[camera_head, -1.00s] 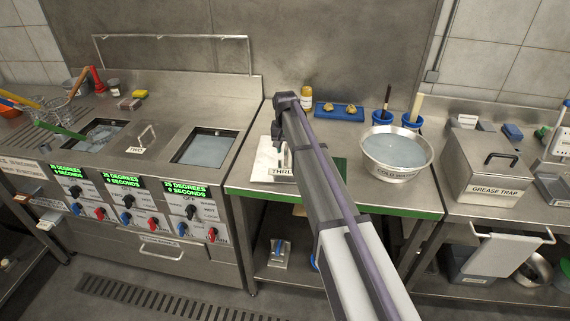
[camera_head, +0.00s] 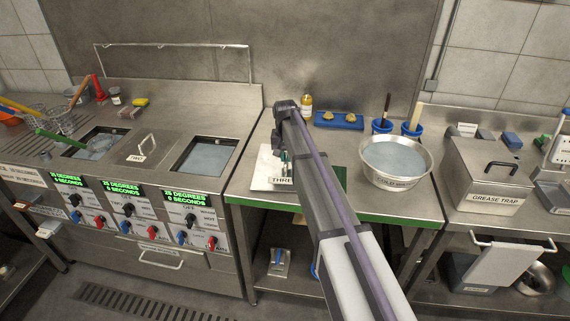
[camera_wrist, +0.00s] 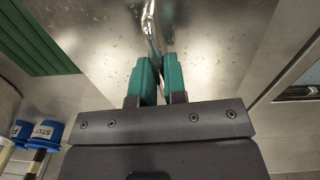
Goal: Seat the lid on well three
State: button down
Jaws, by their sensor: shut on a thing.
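The lid (camera_head: 262,172), a pale metal plate with a front label reading "THREE", is on the bench at its left side, just right of the warmer. I cannot tell whether it touches the bench. My gripper (camera_head: 284,158) is over it, partly hidden by my arm. In the wrist view my gripper's teal fingers (camera_wrist: 156,78) are shut on the lid's upright metal handle (camera_wrist: 151,22). The right-hand well (camera_head: 203,156) of the warmer is uncovered, with greyish liquid inside. It stands left of the lid.
The middle lid (camera_head: 148,152), labelled "TWO", covers the middle well. A green-handled tool (camera_head: 62,137) lies over the uncovered left well. A steel bowl of water (camera_head: 395,165) and a blue tray (camera_head: 339,121) stand on the bench. A grease trap (camera_head: 487,178) is at right.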

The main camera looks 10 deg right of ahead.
jog(key=shift+r+p, duration=0.35)
jog(key=shift+r, duration=0.1)
jog(key=shift+r, duration=0.25)
jog(key=shift+r+p, duration=1.75)
jog(key=shift+p, duration=0.25)
